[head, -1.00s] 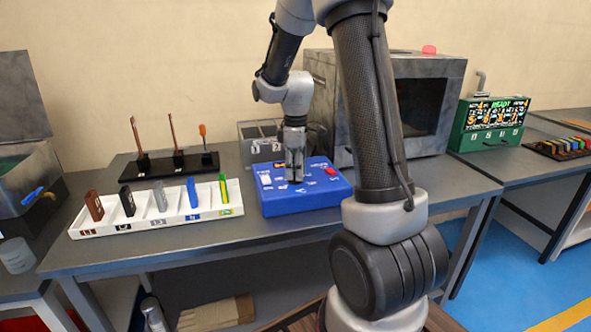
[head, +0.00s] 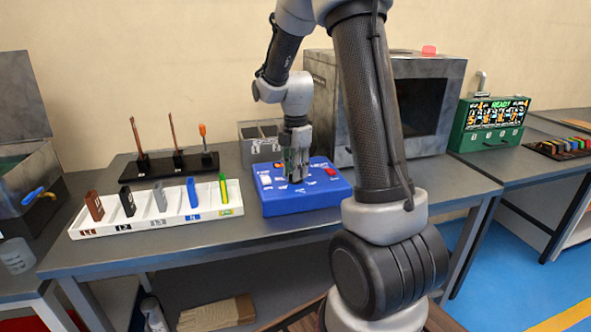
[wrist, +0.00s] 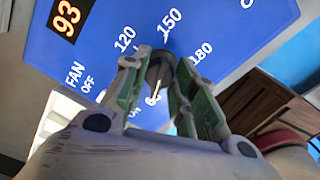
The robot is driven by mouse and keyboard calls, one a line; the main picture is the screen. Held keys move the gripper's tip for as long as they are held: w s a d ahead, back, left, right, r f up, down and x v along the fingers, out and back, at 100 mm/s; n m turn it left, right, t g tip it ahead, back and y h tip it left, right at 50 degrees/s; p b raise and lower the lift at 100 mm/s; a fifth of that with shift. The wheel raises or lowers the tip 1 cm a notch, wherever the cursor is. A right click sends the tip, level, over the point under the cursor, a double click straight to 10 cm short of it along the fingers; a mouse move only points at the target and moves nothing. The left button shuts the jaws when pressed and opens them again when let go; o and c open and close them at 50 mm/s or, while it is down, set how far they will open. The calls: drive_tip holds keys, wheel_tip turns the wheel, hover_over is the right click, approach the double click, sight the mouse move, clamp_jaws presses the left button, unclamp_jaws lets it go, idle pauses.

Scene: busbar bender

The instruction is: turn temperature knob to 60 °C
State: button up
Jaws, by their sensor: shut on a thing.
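The blue control box (head: 305,203) stands on the grey bench. My gripper (head: 295,176) points down onto its top face. In the wrist view, the fingertips (wrist: 160,62) are shut on the dark temperature knob (wrist: 162,72), one on each side. A pale pointer line (wrist: 157,90) on the knob aims at the partly hidden label that starts with 6. Labels 120, 150 and 180 show around the knob; other marks are hidden behind the fingers. The knob is hidden by my gripper in the head view.
A red button (head: 330,171) is on the box's right. A white tray of coloured pieces (head: 160,226) lies left, and a grey oven-like cabinet (head: 455,85) stands behind right.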

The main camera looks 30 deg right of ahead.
drive_tip(key=shift+n, duration=0.7)
drive_tip(key=o, duration=1.1)
drive_tip(key=shift+c, duration=0.2)
wheel_tip(320, 180, up, 12)
